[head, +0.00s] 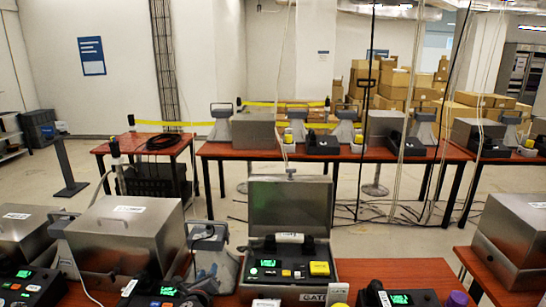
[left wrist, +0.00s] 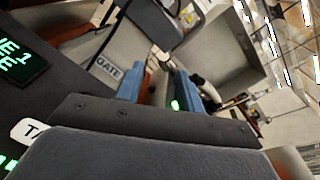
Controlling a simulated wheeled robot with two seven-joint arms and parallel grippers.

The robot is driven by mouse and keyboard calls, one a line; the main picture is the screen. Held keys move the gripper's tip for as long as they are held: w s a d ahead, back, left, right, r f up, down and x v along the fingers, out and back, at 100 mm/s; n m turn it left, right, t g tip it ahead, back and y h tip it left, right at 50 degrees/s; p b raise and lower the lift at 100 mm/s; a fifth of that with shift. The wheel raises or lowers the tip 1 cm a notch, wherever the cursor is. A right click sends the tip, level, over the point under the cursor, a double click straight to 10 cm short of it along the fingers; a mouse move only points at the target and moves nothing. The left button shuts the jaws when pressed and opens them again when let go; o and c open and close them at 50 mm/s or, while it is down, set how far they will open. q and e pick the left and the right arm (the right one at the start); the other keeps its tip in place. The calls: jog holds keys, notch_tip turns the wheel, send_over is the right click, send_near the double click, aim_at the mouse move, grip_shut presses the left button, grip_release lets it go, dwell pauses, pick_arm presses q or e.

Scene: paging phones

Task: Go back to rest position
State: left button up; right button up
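My left gripper (left wrist: 156,92) shows in the left wrist view with its two blue fingers apart. I see nothing held between them. An open metal case with its lid up (head: 290,205) stands on the near table in the head view. It holds a black phone unit (head: 288,268) with a green screen and a yellow part, and its front is marked GATE. The GATE label (left wrist: 107,68) also shows in the left wrist view, beyond the fingers. I cannot make out my left gripper clearly in the head view. My right gripper is in neither view.
A closed metal case (head: 125,235) stands left of the open one, and another (head: 515,240) at the far right. More phone units with green screens line the front edge. A farther table (head: 340,153) holds similar gear. Cables hang at centre right.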

pick_arm(q)
jog(key=s+d+f+n+g+y, duration=0.1)
jog(key=s+d+f+n+g, duration=0.2)
jog(key=s+n, duration=0.65)
jog(key=s+f+n+g+y, duration=0.1)
jog(key=s+f+n+g, duration=0.4)
jog(key=s, duration=0.8)
jog(key=s+a+n+g+h, duration=0.15)
jog(key=s+n+g, duration=0.35)
jog(key=s+n, duration=1.4)
jog(key=s+d+f+m+g, duration=0.1)
jog(key=s+f+m, duration=0.15)
jog(key=f, duration=0.85)
jog(key=s+d+f+m, duration=0.15)
jog(key=f+m, duration=0.25)
jog(key=f, duration=0.6)
jog(key=s+f, duration=0.3)
jog(key=f, duration=0.9)
jog(key=s+f+g+h, duration=0.1)
jog(key=s+f, duration=0.3)
jog(key=f, duration=0.8)
jog(key=shift+s+d, duration=0.25)
jog(key=shift+d, duration=0.05)
